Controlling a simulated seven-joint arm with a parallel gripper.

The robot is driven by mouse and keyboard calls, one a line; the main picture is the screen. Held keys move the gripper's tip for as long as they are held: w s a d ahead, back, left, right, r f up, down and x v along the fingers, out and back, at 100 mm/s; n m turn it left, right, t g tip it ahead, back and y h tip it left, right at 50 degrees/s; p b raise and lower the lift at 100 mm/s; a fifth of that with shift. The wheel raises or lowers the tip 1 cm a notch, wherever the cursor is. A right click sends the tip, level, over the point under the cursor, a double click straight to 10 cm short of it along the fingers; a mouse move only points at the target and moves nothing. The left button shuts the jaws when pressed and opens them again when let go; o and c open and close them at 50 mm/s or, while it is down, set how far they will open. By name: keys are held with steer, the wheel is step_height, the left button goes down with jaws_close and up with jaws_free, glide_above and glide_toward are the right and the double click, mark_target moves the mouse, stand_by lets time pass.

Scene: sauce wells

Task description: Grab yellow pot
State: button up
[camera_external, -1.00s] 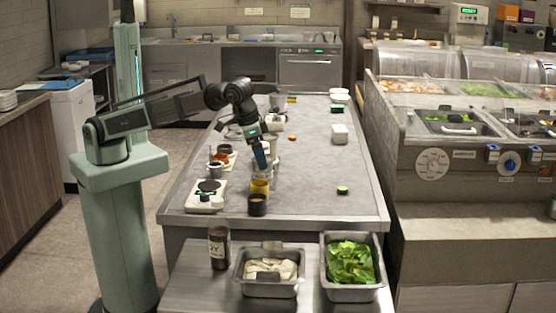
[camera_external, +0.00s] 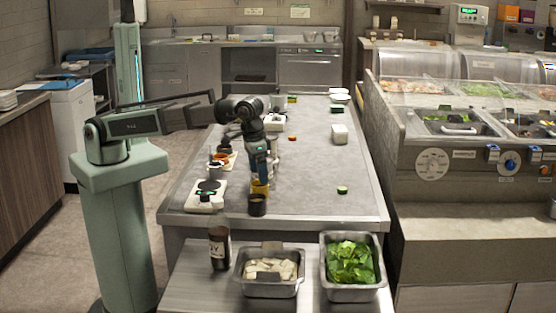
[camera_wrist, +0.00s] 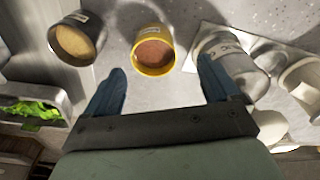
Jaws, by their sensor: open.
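The yellow pot (camera_external: 260,188) stands on the grey table, just behind a dark pot (camera_external: 257,206). In the wrist view the yellow pot (camera_wrist: 153,52) shows a brownish-orange top and lies ahead of the gap between my fingers, apart from both. My gripper (camera_external: 257,176) points down at the yellow pot and hides part of it in the external view. In the wrist view my gripper (camera_wrist: 158,86) has its two blue fingers spread wide with nothing between them.
In the wrist view the dark pot (camera_wrist: 77,40) is left of the yellow pot, and a metal container (camera_wrist: 232,62) is close by the right finger. A white scale (camera_external: 205,197) stands at the table's left edge. The table's right half is mostly clear.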

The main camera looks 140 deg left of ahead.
mark_target(260, 191)
steer(key=shift+w+d+f, duration=0.1)
steer(key=shift+w+f, duration=0.1)
steer(key=shift+f, duration=1.3)
steer(key=shift+w+f, duration=0.15)
steer(key=shift+f, duration=1.3)
steer(key=c, duration=1.2)
